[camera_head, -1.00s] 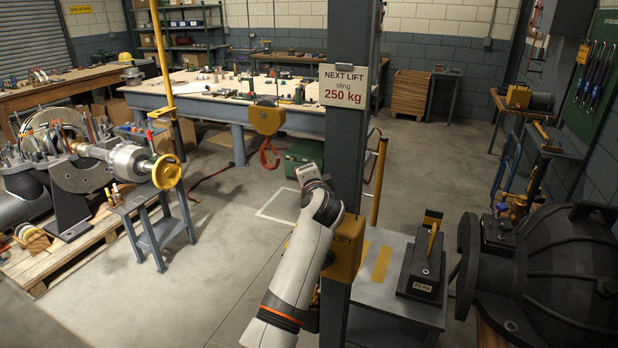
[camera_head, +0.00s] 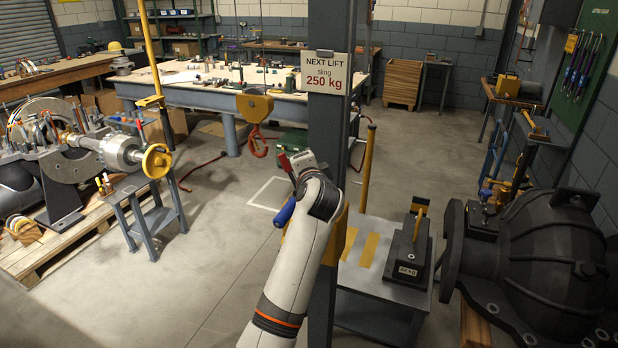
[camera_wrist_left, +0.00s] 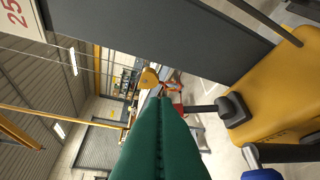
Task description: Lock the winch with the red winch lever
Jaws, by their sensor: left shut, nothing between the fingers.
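The red winch lever (camera_wrist_left: 178,110) shows its red grip in the left wrist view, on a dark shaft from the yellow winch housing (camera_wrist_left: 270,90). My left gripper (camera_wrist_left: 160,100) has green fingers, shut and empty. Their tips appear just beside the red grip; I cannot tell whether they touch it. In the head view, a red grip (camera_head: 286,163) sticks up at the left of my wrist, and a blue handle (camera_head: 285,212) is below it. The blue handle also shows in the wrist view (camera_wrist_left: 262,174). My arm hides most of the winch and my fingers. My right gripper is out of view.
The grey post (camera_head: 325,130) carries a "250 kg" sign (camera_head: 327,73). A yellow hook block (camera_head: 254,106) hangs left of it. A low table (camera_head: 395,285) with a dark weight (camera_head: 408,250) stands right of the post, near a large black casing (camera_head: 550,250).

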